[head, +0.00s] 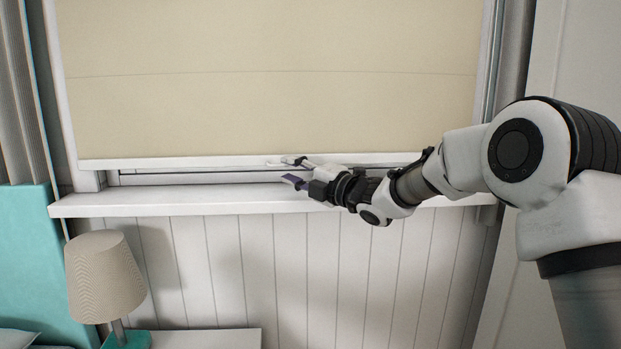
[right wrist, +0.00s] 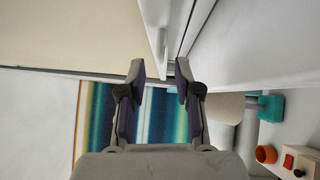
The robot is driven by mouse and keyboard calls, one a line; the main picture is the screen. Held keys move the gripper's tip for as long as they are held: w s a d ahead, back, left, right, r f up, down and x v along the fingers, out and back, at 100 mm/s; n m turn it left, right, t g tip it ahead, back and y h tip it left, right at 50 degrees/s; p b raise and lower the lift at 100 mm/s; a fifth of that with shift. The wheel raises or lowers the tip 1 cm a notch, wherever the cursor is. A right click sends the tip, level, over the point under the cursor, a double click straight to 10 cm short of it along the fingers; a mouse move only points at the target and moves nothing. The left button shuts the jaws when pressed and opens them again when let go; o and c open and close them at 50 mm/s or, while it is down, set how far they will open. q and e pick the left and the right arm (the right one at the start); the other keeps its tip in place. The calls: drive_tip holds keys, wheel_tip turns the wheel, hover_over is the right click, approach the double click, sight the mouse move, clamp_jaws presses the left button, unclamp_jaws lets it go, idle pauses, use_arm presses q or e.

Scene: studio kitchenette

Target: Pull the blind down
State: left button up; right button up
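The cream blind (head: 270,95) covers most of the window, its white bottom bar (head: 180,162) a little above the sill. A small white pull handle (head: 274,163) sits on the bar; it also shows in the right wrist view (right wrist: 163,48). My right gripper (head: 290,171) is open at the handle, one finger above the other. In the right wrist view (right wrist: 160,72) its two fingers stand apart with the handle between or just beyond the tips. I cannot tell whether they touch it. My left gripper is out of view.
The white window sill (head: 160,205) juts out just below the bar, close to the lower finger. A lamp (head: 103,276) and a bedside top (head: 210,339) stand below left. An orange cup (right wrist: 265,154) shows in the right wrist view.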

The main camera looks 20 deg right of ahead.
drive_tip(key=r+v, duration=0.1)
drive_tip(key=v, duration=0.8)
drive_tip(key=shift+s+f, duration=0.25)
drive_tip(key=shift+f, duration=0.2)
